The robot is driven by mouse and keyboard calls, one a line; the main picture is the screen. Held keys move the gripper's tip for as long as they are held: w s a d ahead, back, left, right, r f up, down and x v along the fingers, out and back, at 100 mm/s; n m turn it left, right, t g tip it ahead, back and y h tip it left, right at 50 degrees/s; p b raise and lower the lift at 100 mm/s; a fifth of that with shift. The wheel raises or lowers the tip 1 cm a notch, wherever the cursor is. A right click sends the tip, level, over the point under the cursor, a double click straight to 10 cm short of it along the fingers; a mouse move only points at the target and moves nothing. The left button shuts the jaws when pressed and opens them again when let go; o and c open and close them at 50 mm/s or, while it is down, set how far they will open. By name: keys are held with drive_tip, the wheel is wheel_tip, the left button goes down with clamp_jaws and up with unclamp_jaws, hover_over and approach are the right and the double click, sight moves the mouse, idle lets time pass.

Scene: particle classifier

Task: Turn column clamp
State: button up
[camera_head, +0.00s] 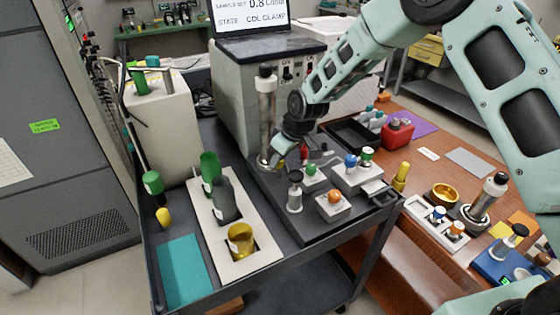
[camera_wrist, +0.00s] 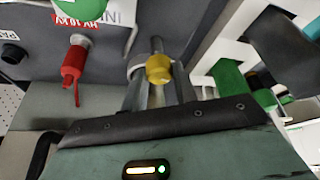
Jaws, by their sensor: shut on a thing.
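The glass column (camera_head: 266,108) stands upright with a black cap, its foot in a ring at the left rear corner of the dark instrument plate (camera_head: 290,232). My gripper (camera_head: 276,158) is low beside the column's foot. In the wrist view a yellow knob (camera_wrist: 159,69), with a grey rod behind it, sits at my fingertips (camera_wrist: 157,86). I take this knob to be the column clamp; my gripper is shut on it. In the head view my gripper hides it. The screen (camera_head: 250,15) reads "COL CLAMP" after "STATE".
A red fitting with a lead (camera_wrist: 74,62) is close to the left of my fingers in the wrist view. Small valve blocks with coloured knobs (camera_head: 358,176) crowd the plate.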

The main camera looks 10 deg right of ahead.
drive_tip(key=m+b, duration=0.1)
drive_tip(key=m+t+h, duration=0.1)
drive_tip(key=m, duration=0.1)
drive_tip(key=shift+s+a+m+b, duration=0.1)
drive_tip(key=shift+a+m+b, duration=0.1)
drive_tip(key=shift+m+b, duration=0.15)
drive_tip(key=m+h, duration=0.1)
drive_tip(key=m, duration=0.2)
drive_tip(key=shift+a+r+m+h, duration=0.1)
drive_tip(key=shift+m+h, duration=0.15)
drive_tip(key=shift+h, duration=0.05)
drive_tip(key=m+h, duration=0.1)
drive_tip(key=m, duration=0.2)
drive_tip(key=shift+m, duration=0.3)
drive_tip(key=shift+a+m+h+p, duration=0.1)
drive_tip(key=shift+m+h+p, duration=0.6)
drive_tip(key=shift+m, duration=1.2)
drive_tip(key=o, duration=1)
